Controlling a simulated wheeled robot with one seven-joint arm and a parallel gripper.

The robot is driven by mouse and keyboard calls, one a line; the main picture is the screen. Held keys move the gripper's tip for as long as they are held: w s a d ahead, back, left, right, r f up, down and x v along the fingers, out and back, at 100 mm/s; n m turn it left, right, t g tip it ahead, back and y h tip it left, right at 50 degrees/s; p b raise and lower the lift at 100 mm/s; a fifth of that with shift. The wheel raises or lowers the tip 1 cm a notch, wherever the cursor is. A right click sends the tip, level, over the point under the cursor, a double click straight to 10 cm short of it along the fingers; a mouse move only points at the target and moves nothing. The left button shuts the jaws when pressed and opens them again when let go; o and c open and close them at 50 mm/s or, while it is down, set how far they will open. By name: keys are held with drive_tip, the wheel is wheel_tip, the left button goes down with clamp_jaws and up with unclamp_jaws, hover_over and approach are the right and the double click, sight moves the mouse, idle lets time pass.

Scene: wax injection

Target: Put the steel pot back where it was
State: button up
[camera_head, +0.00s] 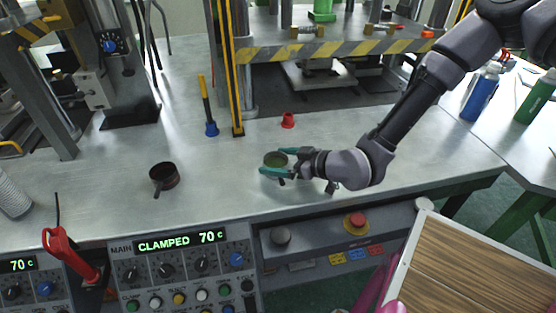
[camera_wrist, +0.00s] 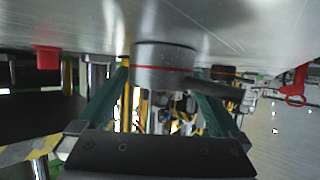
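The small steel pot (camera_head: 275,160) is near the front middle of the metal bench, with a greenish inside. In the wrist view, which looks upside down, the pot (camera_wrist: 165,55) has a red band and a dark handle pointing right. My gripper (camera_head: 276,163) reaches in from the right with its green fingers on either side of the pot. In the wrist view the fingers appear to press on both its sides. The pot is upright, at or very near the bench surface; I cannot tell whether it touches.
A dark pan (camera_head: 164,176) stands to the left. A red cup-like piece (camera_head: 288,120) and a blue-based tool (camera_head: 210,127) stand behind. The press with striped edge (camera_head: 330,50) fills the back. The control panel (camera_head: 185,262) reads CLAMPED 70 °C. Bench between pan and pot is clear.

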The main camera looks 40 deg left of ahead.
drive_tip(key=shift+r, duration=0.1)
drive_tip(key=shift+d+r, duration=0.15)
drive_tip(key=v, duration=1.1)
drive_tip(key=shift+d+r, duration=0.1)
drive_tip(key=shift+d, duration=0.25)
drive_tip(key=shift+w, duration=0.1)
